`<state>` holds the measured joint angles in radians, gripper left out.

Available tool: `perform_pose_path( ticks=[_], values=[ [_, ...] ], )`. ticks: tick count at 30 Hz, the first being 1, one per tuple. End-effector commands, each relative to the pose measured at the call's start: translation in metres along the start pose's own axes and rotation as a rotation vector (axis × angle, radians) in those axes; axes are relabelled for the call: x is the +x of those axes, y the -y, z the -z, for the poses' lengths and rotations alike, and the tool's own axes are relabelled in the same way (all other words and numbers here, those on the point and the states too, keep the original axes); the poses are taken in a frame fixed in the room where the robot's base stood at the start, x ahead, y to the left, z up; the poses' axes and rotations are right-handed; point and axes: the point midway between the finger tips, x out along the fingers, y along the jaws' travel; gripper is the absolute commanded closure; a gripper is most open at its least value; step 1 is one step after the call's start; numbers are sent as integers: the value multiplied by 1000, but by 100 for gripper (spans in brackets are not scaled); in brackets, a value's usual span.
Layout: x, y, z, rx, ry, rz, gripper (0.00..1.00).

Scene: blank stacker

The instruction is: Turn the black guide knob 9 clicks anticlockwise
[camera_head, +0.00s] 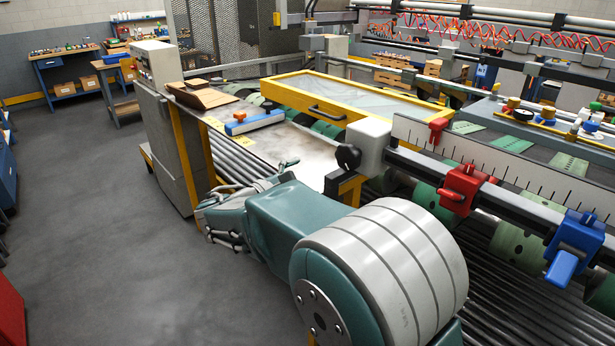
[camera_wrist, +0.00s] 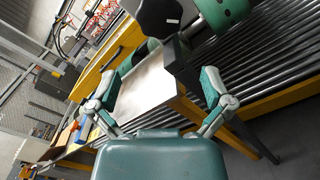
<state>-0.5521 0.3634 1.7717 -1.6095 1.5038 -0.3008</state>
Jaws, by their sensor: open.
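The black guide knob (camera_head: 348,157) sticks out from the left side of a white housing (camera_head: 372,138) at the end of the guide rail. In the wrist view the dark knob (camera_wrist: 158,14) is at the top edge, partly cut off, with a small white mark low on its right. My gripper (camera_wrist: 172,62) is open and empty, its fingers spread apart below the knob in that view and not touching it. In the head view my gripper (camera_head: 275,178) is left of and below the knob, partly hidden by my own arm.
A red clamp (camera_head: 462,188) and a blue clamp (camera_head: 574,245) sit on the rail to the right. A metal table (camera_head: 285,150) lies behind the gripper, with a blue and orange block (camera_head: 252,122) on it. Rollers lie below.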

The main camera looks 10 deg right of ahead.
Motion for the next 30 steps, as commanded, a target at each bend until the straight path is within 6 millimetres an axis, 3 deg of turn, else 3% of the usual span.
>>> perform_pose_path(
  ticks=[5, 30],
  values=[
    [1, 0, -1, 146, 0, 0, 0],
    [15, -2, -8, 1894, 1, -3, 0]
  ],
)
